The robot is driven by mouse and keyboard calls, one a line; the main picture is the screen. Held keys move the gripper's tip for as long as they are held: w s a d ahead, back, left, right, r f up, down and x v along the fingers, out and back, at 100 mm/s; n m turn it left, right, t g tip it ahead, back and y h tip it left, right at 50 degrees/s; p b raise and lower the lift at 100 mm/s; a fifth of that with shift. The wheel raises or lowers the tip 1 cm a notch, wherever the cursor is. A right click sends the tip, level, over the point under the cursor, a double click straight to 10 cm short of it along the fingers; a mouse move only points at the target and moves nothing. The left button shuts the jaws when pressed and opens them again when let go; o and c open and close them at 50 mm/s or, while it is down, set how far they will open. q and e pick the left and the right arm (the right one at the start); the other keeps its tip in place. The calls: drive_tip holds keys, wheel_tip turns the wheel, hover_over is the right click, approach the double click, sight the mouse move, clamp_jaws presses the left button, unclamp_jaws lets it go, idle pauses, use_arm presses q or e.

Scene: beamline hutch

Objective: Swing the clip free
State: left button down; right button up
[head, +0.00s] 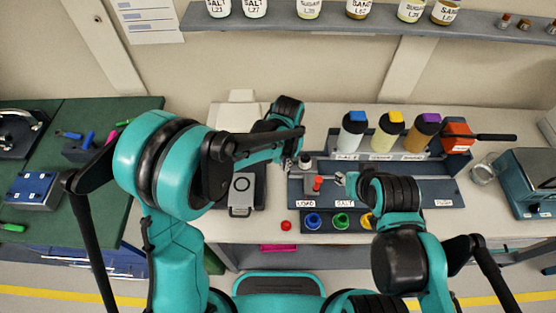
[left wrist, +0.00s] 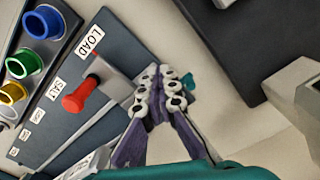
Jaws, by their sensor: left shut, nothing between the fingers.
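A red-handled lever (head: 318,183), which looks like the clip, stands on the slate-blue rack by the LOAD label. In the left wrist view its red handle (left wrist: 80,98) sticks out from a grey block (left wrist: 112,75). My left gripper (head: 304,161) is just behind and left of the lever in the head view. Its fingers (left wrist: 160,92) are shut and empty, apart from the red handle in the wrist view. My right gripper (head: 341,179) is to the right of the lever; its fingers are too small and partly hidden to tell their state.
Blue (head: 313,221), green (head: 341,221) and yellow rings line the rack's front. Capped bottles (head: 390,130) stand behind it. A dark plate device (head: 242,184) lies left of the rack. A glass beaker (head: 482,173) stands right.

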use_arm(q)
drive_tip(key=shift+s+d, duration=0.35)
drive_tip(key=shift+d, duration=0.3)
drive_tip(key=shift+s+d, duration=0.1)
drive_tip(key=shift+d, duration=0.6)
wheel_tip(320, 180, up, 7)
drive_tip(key=a+p, duration=0.1)
drive_tip(key=p, duration=0.3)
drive_tip(key=shift+a, duration=0.15)
idle(0.4)
drive_tip(key=shift+a, duration=0.1)
idle(0.4)
